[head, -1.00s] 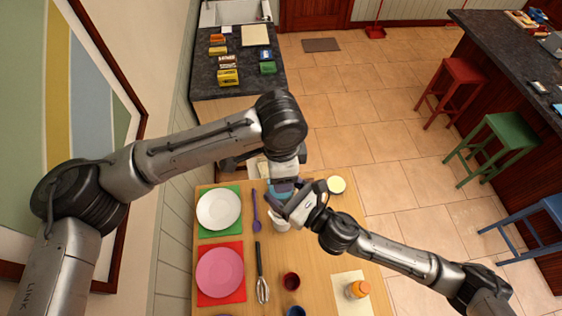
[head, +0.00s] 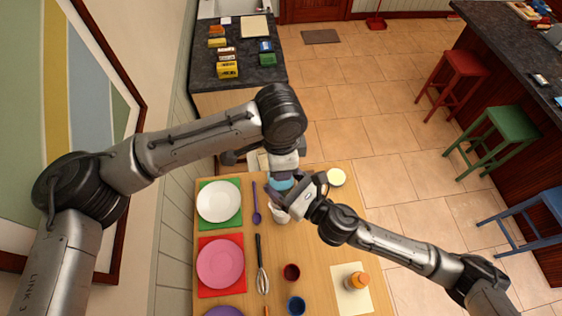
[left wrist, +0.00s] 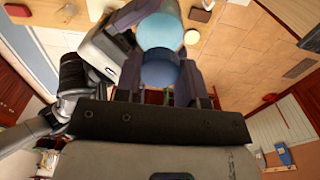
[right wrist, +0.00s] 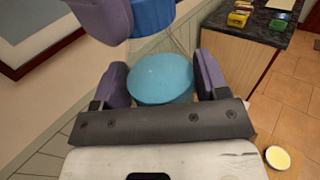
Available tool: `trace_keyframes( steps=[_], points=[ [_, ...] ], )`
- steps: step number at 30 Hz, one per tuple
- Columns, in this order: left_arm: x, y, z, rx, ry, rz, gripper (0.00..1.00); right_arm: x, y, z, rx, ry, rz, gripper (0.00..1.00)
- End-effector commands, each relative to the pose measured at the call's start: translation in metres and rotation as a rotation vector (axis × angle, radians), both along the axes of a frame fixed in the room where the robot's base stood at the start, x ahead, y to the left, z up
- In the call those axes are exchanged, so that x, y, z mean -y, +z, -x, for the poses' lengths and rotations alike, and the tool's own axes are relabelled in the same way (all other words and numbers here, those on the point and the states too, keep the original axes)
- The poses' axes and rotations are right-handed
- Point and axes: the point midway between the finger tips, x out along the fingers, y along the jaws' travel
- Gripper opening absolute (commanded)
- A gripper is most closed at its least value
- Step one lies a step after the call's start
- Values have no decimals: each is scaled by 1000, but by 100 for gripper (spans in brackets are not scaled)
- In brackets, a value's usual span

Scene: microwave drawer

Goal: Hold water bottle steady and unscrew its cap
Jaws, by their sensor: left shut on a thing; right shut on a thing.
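The water bottle has a light-blue body (right wrist: 160,80), partly clear near its neck, and a darker blue cap (left wrist: 160,69). My left gripper (left wrist: 160,74) is shut with its purple fingers on either side of the cap. My right gripper (right wrist: 161,84) is shut on the bottle body, one finger on each side. In the right wrist view the cap (right wrist: 152,14) sits above the body with see-through material between. I cannot tell whether cap and neck are joined. In the head view the bottle (head: 281,184) is held over the table and partly hidden by both grippers.
Under the grippers is a wooden table (head: 325,270) with a white plate (head: 219,202), a pink plate (head: 220,264), a purple spoon (head: 256,205) and a whisk (head: 262,270). A white mug (head: 279,213) stands close below the grippers.

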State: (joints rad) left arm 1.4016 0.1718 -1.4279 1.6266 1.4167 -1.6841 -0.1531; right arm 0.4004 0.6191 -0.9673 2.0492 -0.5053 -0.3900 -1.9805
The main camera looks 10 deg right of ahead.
Motion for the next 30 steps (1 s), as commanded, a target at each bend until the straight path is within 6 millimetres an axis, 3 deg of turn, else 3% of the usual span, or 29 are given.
trace_keyframes(
  steps=[30],
  points=[
    [0,8,0,1,13,0,8,0,1,0,2,1,-1,1]
  ],
)
